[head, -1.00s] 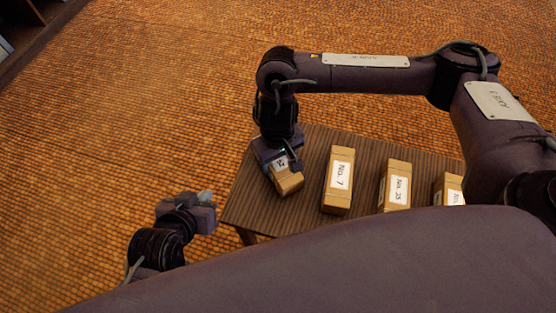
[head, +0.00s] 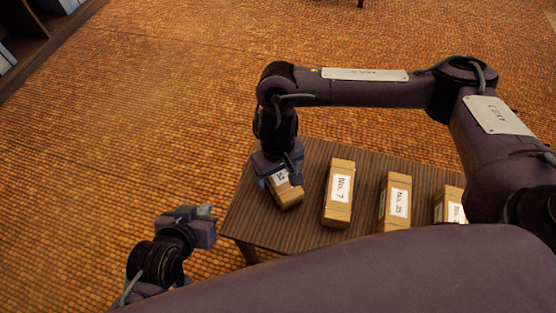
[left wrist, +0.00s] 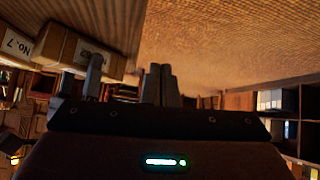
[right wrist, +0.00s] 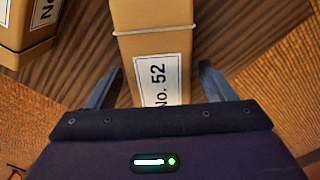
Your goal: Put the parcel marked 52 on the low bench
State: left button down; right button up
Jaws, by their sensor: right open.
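The parcel marked 52 (head: 289,195) is a small brown box with a white label, standing at the left end of a dark striped wooden table (head: 262,226). In the right wrist view the parcel (right wrist: 150,40) reads "No. 52". My right gripper (head: 283,178) is open around it, one finger on each side (right wrist: 160,75), with a gap visible at the right finger. My left gripper (head: 208,213) is shut and empty, off the table's left edge; its fingers (left wrist: 160,84) lie together. I cannot tell any low bench apart in these frames.
Parcels No. 7 (head: 339,193), No. 25 (head: 396,202) and another (head: 449,206) stand in a row to the right. A dark shelf (head: 35,40) is at the upper left. Open tiled floor (head: 160,90) lies beyond the table.

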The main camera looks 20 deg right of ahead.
notch_tip(320, 180, up, 3)
jog(key=shift+f+p, duration=0.2)
jog(key=shift+p, duration=0.6)
pick_arm(q)
jog(key=s+a+f+n+g+y+p, duration=0.1)
jog(key=s+a+g+y+p, duration=0.2)
jog(key=s+a+g+p, duration=0.2)
jog(key=s+a+g, duration=0.1)
jog(key=s+a, duration=0.1)
jog(key=a, duration=0.1)
jog(key=shift+a+f+y, duration=0.15)
jog(key=shift+f+y, duration=0.2)
jog(key=shift+y, duration=0.05)
pick_arm(e)
notch_tip(320, 180, up, 9)
jog(key=shift+r, duration=0.15)
